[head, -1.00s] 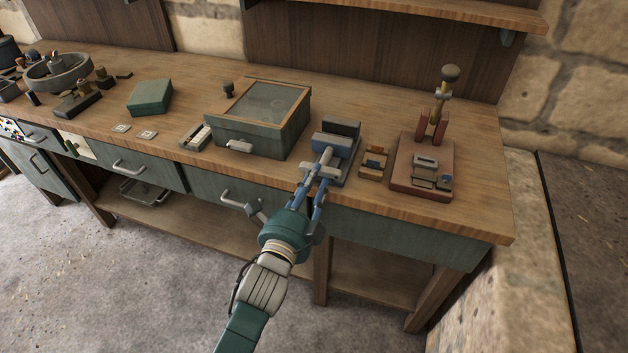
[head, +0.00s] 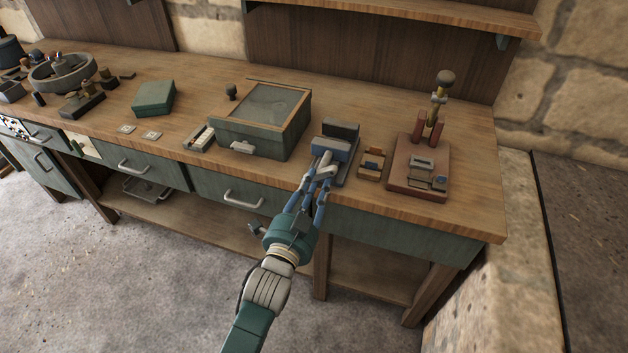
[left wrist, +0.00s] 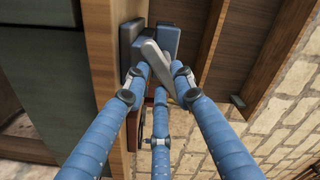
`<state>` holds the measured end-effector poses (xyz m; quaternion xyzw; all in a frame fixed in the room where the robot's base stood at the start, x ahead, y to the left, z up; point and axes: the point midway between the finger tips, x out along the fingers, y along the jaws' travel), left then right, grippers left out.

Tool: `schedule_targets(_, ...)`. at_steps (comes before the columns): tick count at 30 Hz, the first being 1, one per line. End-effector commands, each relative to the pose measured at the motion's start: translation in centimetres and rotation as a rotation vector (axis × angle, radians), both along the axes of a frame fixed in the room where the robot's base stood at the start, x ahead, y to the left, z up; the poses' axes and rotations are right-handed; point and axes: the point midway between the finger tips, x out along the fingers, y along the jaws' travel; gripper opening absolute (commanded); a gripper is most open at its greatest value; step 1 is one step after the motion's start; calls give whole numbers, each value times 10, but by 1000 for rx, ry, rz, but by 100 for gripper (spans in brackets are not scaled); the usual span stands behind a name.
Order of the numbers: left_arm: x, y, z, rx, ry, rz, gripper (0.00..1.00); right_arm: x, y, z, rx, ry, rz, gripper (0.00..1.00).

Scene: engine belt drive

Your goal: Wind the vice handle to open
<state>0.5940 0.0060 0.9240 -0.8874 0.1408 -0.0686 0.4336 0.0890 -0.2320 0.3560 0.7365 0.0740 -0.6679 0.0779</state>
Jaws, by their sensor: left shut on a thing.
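The blue vice (head: 330,149) with its dark back jaw (head: 341,129) stands at the bench's front edge. Its grey handle (head: 325,163) is at the front of the vice, partly hidden by fingers. My left gripper (head: 315,180) is shut on the handle, reaching in from below and in front. In the left wrist view the handle (left wrist: 158,62) is a slanted grey bar between the three blue fingers (left wrist: 156,90), with the vice (left wrist: 166,38) behind it. A gap between the vice jaws shows in the head view. My right gripper is not in view.
A green box with a glass lid (head: 262,120) stands left of the vice. A small wooden tray (head: 373,163) and a red-brown fixture (head: 418,180) stand close on its right. Drawer handles (head: 243,199) stick out below the bench top (head: 480,215).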

Motion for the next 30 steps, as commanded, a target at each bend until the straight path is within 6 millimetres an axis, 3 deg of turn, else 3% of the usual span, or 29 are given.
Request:
schedule_targets(3,3,-1,10,-114,24,1,0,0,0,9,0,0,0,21)
schedule_targets(18,2,-4,13,-561,163,-3,0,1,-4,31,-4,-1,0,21)
schedule_targets(30,2,-6,13,-810,244,-6,0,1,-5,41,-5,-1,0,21)
